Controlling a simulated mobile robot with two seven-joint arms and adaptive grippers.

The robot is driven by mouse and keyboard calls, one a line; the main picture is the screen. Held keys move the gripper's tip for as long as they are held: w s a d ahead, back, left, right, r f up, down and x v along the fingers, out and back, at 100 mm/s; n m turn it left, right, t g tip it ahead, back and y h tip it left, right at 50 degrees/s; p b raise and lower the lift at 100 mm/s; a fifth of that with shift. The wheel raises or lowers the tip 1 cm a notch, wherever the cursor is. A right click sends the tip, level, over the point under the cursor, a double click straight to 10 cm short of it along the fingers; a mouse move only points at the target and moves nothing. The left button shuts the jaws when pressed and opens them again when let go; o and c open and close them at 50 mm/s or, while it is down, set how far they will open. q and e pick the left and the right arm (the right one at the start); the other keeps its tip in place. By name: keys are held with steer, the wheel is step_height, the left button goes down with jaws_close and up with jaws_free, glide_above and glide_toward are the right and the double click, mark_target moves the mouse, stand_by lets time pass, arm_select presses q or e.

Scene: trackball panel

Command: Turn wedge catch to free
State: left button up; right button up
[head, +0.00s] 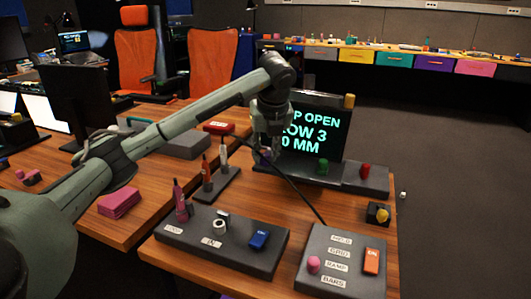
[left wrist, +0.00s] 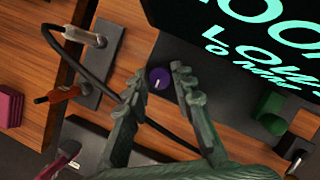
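No part is labelled as the wedge catch in words I can read. A round purple knob with a white mark (left wrist: 159,78) sits on the dark base of the display unit. It shows in the head view as a small purple patch (head: 264,156), mostly hidden by my gripper. My left gripper (left wrist: 157,84) is open, one fingertip to each side of the knob. I cannot tell whether the fingers touch it. In the head view the left gripper (head: 266,146) points down at the left end of the base. My right gripper is out of view.
The display screen (head: 318,131) stands close behind the gripper, with a green knob (head: 323,166) and red knob (head: 365,171) to the right. A black cable (head: 295,190) passes nearby. Control panels (head: 190,246) (head: 324,279) and a plug stand (head: 213,187) are in front.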

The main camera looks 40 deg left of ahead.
arm_select(q)
steer(key=o, duration=0.3)
steer(key=v, duration=1.2)
steer(key=shift+f, duration=0.1)
stand_by(0.4)
